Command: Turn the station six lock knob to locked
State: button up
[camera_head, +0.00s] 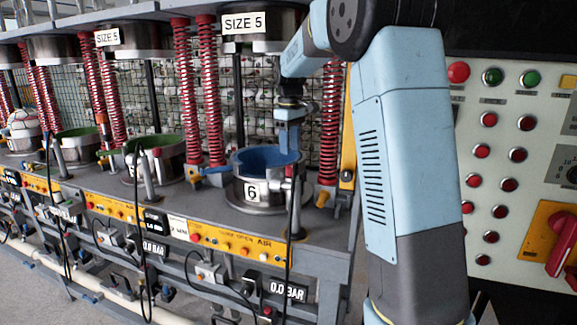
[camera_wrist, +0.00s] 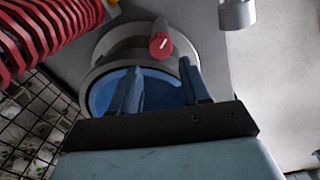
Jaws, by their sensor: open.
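The station six press (camera_head: 251,190) has a blue round mould (camera_head: 262,158) and a label 6. Its lock knob (camera_wrist: 160,45) is red with a white line, at the mould's rim, in the wrist view just beyond and between my fingertips. In the head view, a small red knob (camera_head: 291,171) shows at the mould's right rim. My gripper (camera_wrist: 160,66) is open, its two blue fingers apart and empty, over the blue mould (camera_wrist: 155,92). In the head view my gripper (camera_head: 289,150) points down above the mould. I cannot tell whether the fingers touch the knob.
Red coil springs (camera_head: 331,120) stand behind and beside station six; one red spring (camera_wrist: 45,35) is close in the wrist view. A grey post end (camera_wrist: 238,14) is at upper right. A control panel (camera_head: 505,110) with buttons and a large red switch (camera_head: 563,243) stands right.

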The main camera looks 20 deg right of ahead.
aim_at(290, 165)
jog(key=shift+f, duration=3.55)
jog(key=shift+r, duration=0.1)
jog(key=c, duration=0.8)
